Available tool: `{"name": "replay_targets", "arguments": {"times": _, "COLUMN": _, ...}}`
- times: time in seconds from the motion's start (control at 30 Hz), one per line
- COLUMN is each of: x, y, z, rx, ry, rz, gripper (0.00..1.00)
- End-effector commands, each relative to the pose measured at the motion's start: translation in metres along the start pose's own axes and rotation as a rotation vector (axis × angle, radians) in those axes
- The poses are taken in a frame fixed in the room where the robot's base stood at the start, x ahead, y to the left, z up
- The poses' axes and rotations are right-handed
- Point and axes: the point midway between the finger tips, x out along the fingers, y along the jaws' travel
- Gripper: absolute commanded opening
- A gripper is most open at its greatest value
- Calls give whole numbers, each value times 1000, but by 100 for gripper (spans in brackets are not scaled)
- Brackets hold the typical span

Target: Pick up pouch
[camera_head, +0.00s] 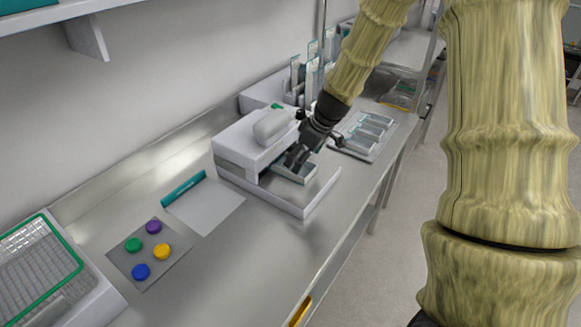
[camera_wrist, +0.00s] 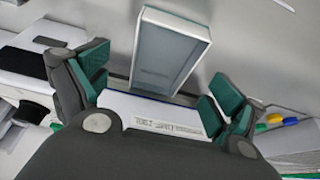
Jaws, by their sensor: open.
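A small grey box-like pouch with a pale rim (camera_head: 297,171) lies on the low front platform of a white sealer-like machine (camera_head: 318,195). It also shows in the wrist view (camera_wrist: 170,55), where it reaches up between and beyond my fingertips. My gripper (camera_head: 297,155) is just over the machine's front platform, close to the pouch, pointing down. In the wrist view my gripper (camera_wrist: 158,85) has its two teal-padded fingers spread wide, one on each side of the pouch. I see no clear contact. A white strip with printed lettering (camera_wrist: 165,118) lies below the pouch, partly hidden by my gripper.
A tray with several grey packs (camera_head: 365,135) stands right of the machine. To its left lie a pale sheet with a teal bar (camera_head: 205,205) and a grey mat with colored discs (camera_head: 148,255). A green-rimmed wire basket (camera_head: 35,265) is farther left. The front counter is clear.

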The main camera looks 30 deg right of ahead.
Motion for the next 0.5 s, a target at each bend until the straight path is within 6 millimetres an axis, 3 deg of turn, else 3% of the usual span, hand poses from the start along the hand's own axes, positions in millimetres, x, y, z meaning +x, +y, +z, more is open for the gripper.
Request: {"name": "replay_targets", "arguments": {"times": 0.5, "x": 44, "y": 1, "z": -2, "rx": 2, "ry": -1, "rz": -2, "gripper": 95}}
